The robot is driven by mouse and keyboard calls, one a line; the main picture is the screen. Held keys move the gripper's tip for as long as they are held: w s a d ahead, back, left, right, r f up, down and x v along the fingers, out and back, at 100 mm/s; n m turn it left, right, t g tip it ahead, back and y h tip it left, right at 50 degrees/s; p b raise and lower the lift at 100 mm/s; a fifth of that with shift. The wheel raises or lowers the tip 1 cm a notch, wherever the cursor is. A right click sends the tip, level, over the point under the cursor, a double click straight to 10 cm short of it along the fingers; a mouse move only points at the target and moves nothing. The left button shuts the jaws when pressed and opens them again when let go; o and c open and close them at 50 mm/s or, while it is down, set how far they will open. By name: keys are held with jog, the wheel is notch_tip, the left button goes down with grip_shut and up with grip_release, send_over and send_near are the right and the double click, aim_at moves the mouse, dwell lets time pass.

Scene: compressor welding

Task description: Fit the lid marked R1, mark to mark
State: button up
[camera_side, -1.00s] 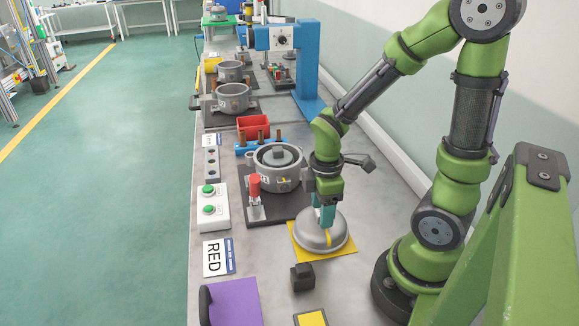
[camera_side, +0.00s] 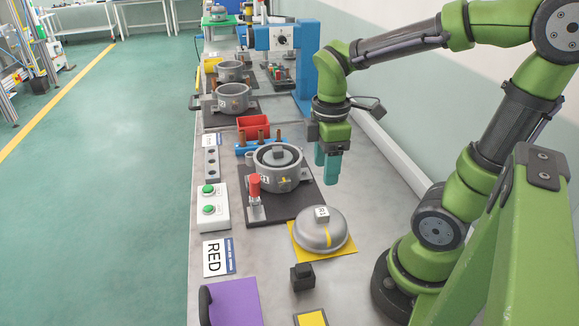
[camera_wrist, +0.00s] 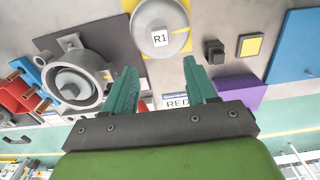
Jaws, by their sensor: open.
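The lid (camera_side: 320,234) is a grey dome with a white-labelled knob and a yellow stripe. It rests on a yellow mat (camera_side: 347,250); in the wrist view the lid (camera_wrist: 150,38) reads R1. The grey compressor body (camera_side: 268,170), with a yellow mark on its rim side, stands on a dark plate (camera_side: 303,206) behind the lid; it also shows in the wrist view (camera_wrist: 92,88). My gripper (camera_side: 327,180) is open and empty, raised above the bench to the right of the body. Its teal fingers show apart in the wrist view (camera_wrist: 160,85).
A red-handled clamp (camera_side: 254,190) stands at the plate's front left. A green-button box (camera_side: 209,208), a RED card (camera_side: 217,258), a black block (camera_side: 302,277) and a purple pad (camera_side: 236,302) lie nearby. A blue press (camera_side: 308,70) stands farther back.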

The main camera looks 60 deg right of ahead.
jog(key=a+r+m+t+y, duration=0.2)
jog(key=a+r+m+t, duration=0.4)
jog(key=m, duration=0.7)
jog(key=shift+a+r+t, duration=0.15)
jog(key=shift+a+t, duration=0.25)
jog(key=shift+t, duration=0.2)
jog(key=shift+o, duration=0.4)
jog(key=shift+w, duration=0.1)
dwell(1.4)
